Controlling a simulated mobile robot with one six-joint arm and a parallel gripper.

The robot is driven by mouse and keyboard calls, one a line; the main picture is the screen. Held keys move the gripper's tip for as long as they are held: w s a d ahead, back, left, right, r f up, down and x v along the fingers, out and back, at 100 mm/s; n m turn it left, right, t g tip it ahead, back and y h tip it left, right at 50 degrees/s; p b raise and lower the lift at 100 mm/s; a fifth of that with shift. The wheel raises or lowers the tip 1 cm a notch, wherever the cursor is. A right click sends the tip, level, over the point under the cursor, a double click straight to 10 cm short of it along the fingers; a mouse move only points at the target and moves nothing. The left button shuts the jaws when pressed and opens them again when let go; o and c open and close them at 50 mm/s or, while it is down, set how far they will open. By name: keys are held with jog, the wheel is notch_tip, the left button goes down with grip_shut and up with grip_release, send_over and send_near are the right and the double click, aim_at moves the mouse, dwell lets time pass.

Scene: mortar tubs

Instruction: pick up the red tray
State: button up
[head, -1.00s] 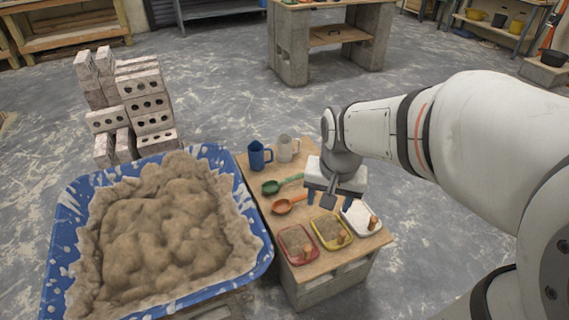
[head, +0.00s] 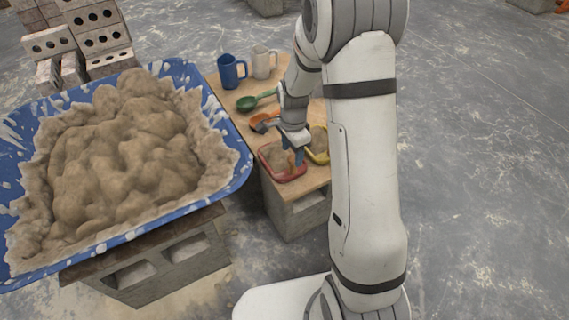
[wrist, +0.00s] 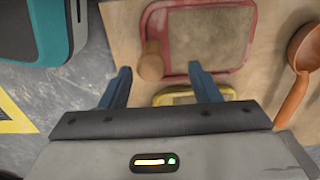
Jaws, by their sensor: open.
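The red tray (head: 290,178) holds a patch of mortar and lies at the near left corner of the wooden board, close to the blue tub. In the wrist view its red rim (wrist: 250,38) is at the top, with a wooden handle (wrist: 151,61) at its side. My gripper (head: 294,152) is open and empty over the red tray and hides part of it in the head view. In the wrist view the fingertips of my gripper (wrist: 161,80) are apart, with the handle ahead between them. I cannot tell the height left.
The yellow tray (head: 321,158) is right beside the red one and shows between the fingers in the wrist view. An orange scoop (head: 262,120), a green scoop (head: 257,100), a blue mug (head: 231,70) and a pale mug (head: 264,62) stand behind. The blue tub (head: 245,165) of mortar is left.

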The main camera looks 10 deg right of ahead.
aim_at(292, 166)
jog(key=f+b, duration=0.1)
jog(key=f, duration=0.1)
jog(key=f+b, duration=0.1)
jog(key=f, duration=0.1)
jog(key=f+b, duration=0.1)
jog(key=f, duration=0.1)
jog(key=shift+s+f, duration=0.1)
jog(key=shift+s, duration=0.3)
jog(key=shift+c, duration=0.3)
grip_shut()
